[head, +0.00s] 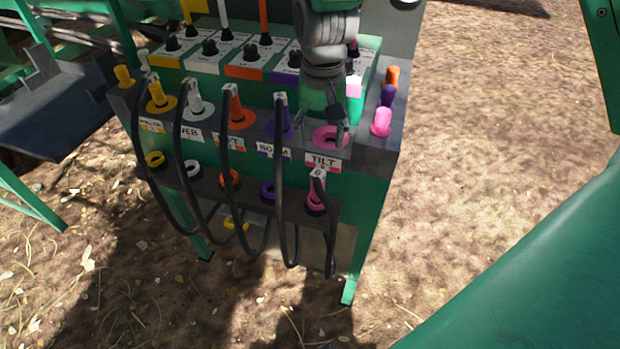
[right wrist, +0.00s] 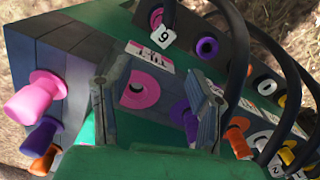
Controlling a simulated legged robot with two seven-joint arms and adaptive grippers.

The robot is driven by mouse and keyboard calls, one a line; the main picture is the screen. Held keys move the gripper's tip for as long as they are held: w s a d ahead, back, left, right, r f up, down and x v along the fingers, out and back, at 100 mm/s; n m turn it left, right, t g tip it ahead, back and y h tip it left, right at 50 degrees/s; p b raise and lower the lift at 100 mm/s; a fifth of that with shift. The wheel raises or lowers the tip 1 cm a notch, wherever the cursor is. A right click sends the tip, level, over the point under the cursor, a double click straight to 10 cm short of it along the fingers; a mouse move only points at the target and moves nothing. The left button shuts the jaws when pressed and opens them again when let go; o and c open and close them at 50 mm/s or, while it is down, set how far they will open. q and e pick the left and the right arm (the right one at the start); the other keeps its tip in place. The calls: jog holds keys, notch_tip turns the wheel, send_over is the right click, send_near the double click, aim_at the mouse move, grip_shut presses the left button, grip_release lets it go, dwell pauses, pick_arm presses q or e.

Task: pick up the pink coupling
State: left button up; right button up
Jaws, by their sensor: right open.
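A pink coupling (head: 316,196) on a black hose with a white tag sits at the right end of the lower row of ports. It shows partly at the top of the right wrist view (right wrist: 156,17), beside its tag. Above it, on the upper ledge labelled TILT, is an empty pink port (head: 331,138), seen between my fingers in the right wrist view (right wrist: 139,90). My right gripper (head: 334,128) is open and empty, fingers pointing down over this port. Whether the fingers touch the ledge I cannot tell. My left gripper is not in view.
Yellow, white, orange and purple couplings (head: 281,122) with black hoses stand left along the upper ledge. Pink, purple and orange plugs (head: 382,120) line the stand's right side. Hose loops (head: 289,200) hang in front. Dirt ground right of the stand is open.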

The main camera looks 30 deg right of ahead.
aim_at(315, 171)
jog(key=f, duration=0.2)
jog(key=f+b, duration=0.1)
jog(key=f, duration=0.3)
jog(key=shift+a+f, duration=0.3)
jog(key=shift+s+a+f, duration=0.1)
jog(key=shift+a+f, duration=0.15)
jog(key=shift+f, duration=0.05)
jog(key=shift+s+f+b, duration=0.1)
jog(key=shift+f+b, duration=0.1)
jog(key=shift+b, duration=0.1)
jog(key=f, duration=0.1)
jog(key=f+b, duration=0.1)
jog(key=f, duration=0.3)
jog(key=shift+s+d, duration=0.25)
jog(key=shift+s, duration=0.05)
jog(key=shift+a+r, duration=0.15)
jog(key=shift+a, duration=0.05)
jog(key=shift+c, duration=0.8)
jog(key=shift+a, duration=0.1)
grip_shut()
